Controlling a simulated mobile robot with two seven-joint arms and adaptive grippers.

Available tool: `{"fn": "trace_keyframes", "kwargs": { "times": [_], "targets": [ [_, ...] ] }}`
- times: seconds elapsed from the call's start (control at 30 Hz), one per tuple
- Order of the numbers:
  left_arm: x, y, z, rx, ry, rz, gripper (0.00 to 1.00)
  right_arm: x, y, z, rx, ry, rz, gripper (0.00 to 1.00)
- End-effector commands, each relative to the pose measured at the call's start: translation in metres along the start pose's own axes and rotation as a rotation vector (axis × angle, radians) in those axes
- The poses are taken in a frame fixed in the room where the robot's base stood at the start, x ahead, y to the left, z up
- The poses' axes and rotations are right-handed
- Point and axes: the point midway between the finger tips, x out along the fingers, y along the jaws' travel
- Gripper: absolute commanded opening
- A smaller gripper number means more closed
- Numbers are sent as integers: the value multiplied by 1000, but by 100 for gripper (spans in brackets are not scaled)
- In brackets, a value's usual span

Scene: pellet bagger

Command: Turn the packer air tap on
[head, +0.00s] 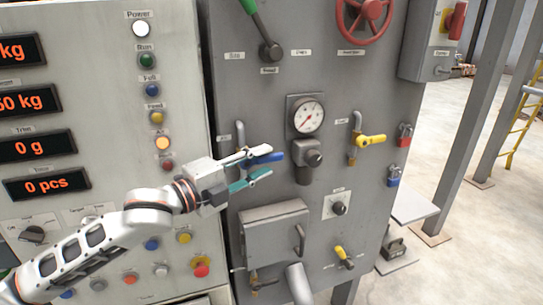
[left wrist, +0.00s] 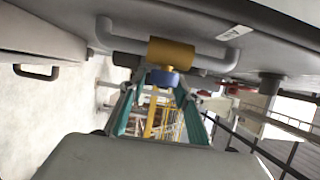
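A tap with a blue lever handle (head: 265,158) is on the left side of the grey panel, below a short grey pipe. The lever points to the right in the head view. In the left wrist view the tap's brass body (left wrist: 172,54) and the blue handle end (left wrist: 163,78) show just ahead of the fingertips. My left gripper (head: 260,168) is open at this tap, with its teal fingers apart. The upper finger partly overlaps the lever; I cannot tell whether they touch. The labels by the taps are too small to read. My right gripper is in neither view.
A hatch box (head: 273,232) juts out below. Red (head: 404,135) and blue (head: 394,175) padlocks hang at the right edge. A button panel stands left.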

Motion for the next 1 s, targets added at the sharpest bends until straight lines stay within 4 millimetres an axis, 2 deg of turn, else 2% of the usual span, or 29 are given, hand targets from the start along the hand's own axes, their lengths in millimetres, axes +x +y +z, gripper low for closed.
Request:
{"fn": "trace_keyframes", "kwargs": {
  "times": [0.1,0.23,0.6,0.7,0.73,1.0],
  "targets": [
    [18,-2,0,-1,1,-1,32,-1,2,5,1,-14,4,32],
    [29,-1,0,-1,1,-1,32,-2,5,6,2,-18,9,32],
    [34,0,0,0,0,0,32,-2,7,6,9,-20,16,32],
    [34,0,0,0,0,0,6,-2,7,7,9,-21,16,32],
    [34,0,0,0,0,0,0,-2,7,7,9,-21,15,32],
    [34,0,0,-4,1,-8,0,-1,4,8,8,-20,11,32]
  ]
}}
